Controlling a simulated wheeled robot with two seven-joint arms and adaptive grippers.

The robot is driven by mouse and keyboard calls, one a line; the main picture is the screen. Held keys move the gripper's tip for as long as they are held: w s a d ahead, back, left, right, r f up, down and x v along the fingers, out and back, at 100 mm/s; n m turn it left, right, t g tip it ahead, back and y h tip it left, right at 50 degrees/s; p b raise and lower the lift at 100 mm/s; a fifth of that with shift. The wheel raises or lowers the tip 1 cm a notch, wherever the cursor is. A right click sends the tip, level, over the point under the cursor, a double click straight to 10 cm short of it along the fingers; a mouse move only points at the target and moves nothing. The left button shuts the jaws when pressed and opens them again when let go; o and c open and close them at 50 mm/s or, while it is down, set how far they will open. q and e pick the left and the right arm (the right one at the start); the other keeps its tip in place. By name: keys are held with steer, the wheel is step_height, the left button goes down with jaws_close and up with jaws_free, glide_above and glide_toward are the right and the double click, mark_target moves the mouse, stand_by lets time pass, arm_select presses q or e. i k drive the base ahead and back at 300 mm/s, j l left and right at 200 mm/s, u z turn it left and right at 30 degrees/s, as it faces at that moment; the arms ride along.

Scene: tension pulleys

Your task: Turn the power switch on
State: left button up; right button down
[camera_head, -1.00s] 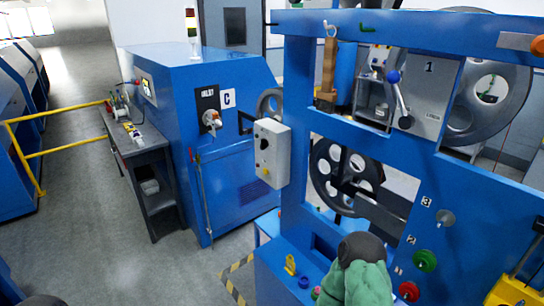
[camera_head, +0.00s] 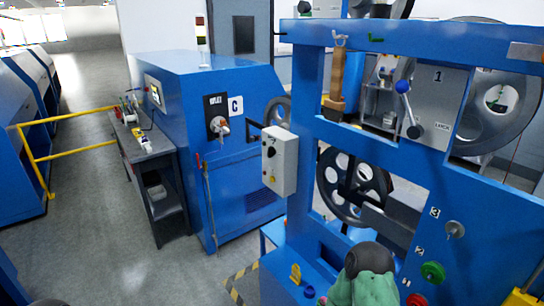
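A grey control box (camera_head: 281,160) on the blue frame, near the middle of the view, has a black knob (camera_head: 271,152) and a yellow button on its face. A rotary switch (camera_head: 219,127) with a black plate labelled "OUTLET" is on the blue cabinet (camera_head: 240,180) marked C. I cannot tell for sure which of these is the power switch. No gripper fingers show. A green and dark rounded part at the bottom, right of centre, looks like part of my arm. Nothing of mine touches the box or the rotary switch.
A blue pulley frame (camera_head: 312,100) fills the right side, with a blue-knobbed lever (camera_head: 403,88) and numbered coloured knobs. A grey bench (camera_head: 148,146) with small items stands left of the cabinet. Yellow rails (camera_head: 70,152) edge the walkway. The grey floor (camera_head: 100,235) at lower left is clear.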

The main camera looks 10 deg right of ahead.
mark_target(271, 151)
steer(key=z, duration=0.4)
steer(key=i+j+z, duration=0.15)
steer(key=z, duration=0.25)
steer(key=i+j+z, duration=0.15)
steer(key=j+z, duration=0.6)
steer(key=i+j+z, duration=0.1)
steer(key=j+z, duration=0.3)
steer(key=l, duration=0.1)
